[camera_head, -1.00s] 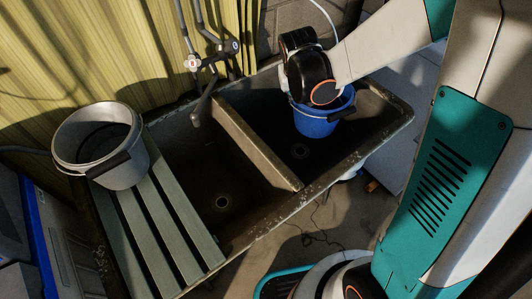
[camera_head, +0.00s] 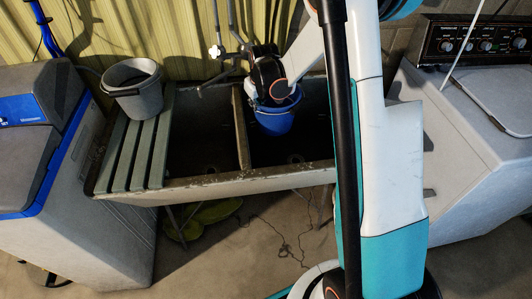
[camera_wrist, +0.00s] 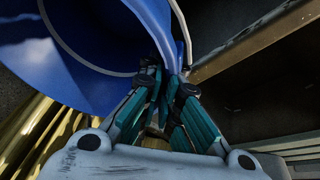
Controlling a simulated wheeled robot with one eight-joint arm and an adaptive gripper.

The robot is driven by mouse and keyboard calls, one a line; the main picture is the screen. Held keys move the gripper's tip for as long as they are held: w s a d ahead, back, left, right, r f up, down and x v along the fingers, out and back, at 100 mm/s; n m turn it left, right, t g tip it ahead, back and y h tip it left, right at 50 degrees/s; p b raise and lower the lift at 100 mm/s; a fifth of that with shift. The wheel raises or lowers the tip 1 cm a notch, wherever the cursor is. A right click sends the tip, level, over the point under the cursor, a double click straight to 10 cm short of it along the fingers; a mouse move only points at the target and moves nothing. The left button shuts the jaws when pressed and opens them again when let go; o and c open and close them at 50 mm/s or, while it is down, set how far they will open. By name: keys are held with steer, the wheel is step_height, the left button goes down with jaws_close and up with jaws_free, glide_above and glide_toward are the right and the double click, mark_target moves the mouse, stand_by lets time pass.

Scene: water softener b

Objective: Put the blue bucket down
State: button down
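The blue bucket (camera_head: 274,122) is at the right basin of the double sink (camera_head: 225,190), near its back and the divider. I cannot tell whether its base touches the basin floor. My gripper (camera_wrist: 172,80) is shut on the bucket's rim in the wrist view, with one finger on each side of the wall. The bucket's inside (camera_wrist: 70,60) and white handle fill the upper left there. In the head view my wrist hides part of the bucket's far rim, and my arm covers the sink's right end.
A grey bucket (camera_head: 137,98) stands on the slatted drainboard (camera_head: 138,150) left of the basins. A tap (camera_head: 215,82) hangs over the left basin. A water softener with blue trim (camera_head: 50,140) is at left, a washing machine (camera_head: 465,130) at right. The left basin looks empty.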

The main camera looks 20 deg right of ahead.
step_height(320, 180, down, 20)
steer(key=w+b, duration=0.1)
steer(key=b, duration=0.6)
steer(key=shift+d+f, duration=0.15)
steer(key=shift+d, duration=0.25)
steer(key=shift+w, duration=0.1)
steer(key=c, duration=1.8)
jaws_free()
steer(key=shift+f, duration=0.1)
